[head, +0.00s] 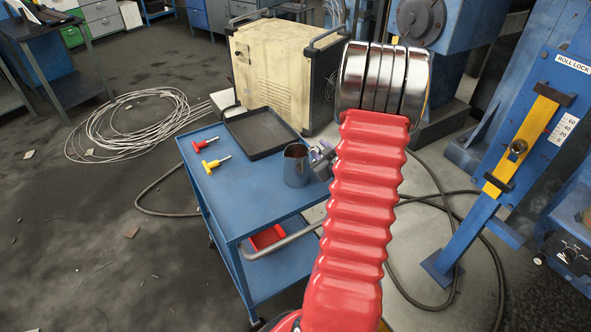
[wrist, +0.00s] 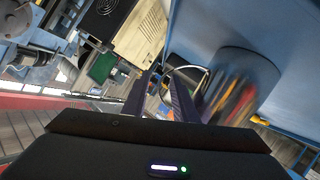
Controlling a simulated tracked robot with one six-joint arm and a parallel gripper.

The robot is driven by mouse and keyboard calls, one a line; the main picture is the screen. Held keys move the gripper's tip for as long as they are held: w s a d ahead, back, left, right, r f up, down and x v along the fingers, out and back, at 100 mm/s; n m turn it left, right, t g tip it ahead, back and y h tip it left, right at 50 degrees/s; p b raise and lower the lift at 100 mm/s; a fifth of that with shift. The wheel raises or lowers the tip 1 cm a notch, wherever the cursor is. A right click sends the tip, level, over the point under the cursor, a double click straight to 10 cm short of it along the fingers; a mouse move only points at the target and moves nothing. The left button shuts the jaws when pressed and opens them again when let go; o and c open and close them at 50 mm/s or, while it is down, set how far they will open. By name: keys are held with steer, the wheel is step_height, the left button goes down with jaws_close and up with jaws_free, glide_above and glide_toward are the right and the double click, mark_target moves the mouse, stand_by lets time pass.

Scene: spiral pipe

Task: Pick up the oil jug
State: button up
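The oil jug (head: 297,166) is a dark, shiny metal vessel standing upright on the blue cart's top. It also shows in the wrist view as a reflective curved body (wrist: 238,92) right of my fingers. A thin, light loop that looks like its handle lies by the right finger. My gripper (wrist: 160,76) is open, with a gap between its two dark fingers. In the head view my gripper (head: 321,158) is at the jug's right side, partly hidden behind my red arm. I cannot tell whether a finger touches the handle.
The blue cart (head: 238,208) also bears a black tray (head: 262,134), a red screwdriver (head: 208,143) and a yellow screwdriver (head: 214,163). A red bin (head: 268,238) sits on its lower shelf. A beige cabinet (head: 270,75) stands behind. Coiled cable (head: 125,125) lies on the floor at left.

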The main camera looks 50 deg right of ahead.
steer(key=shift+c, duration=0.5)
jaws_close()
stand_by(0.8)
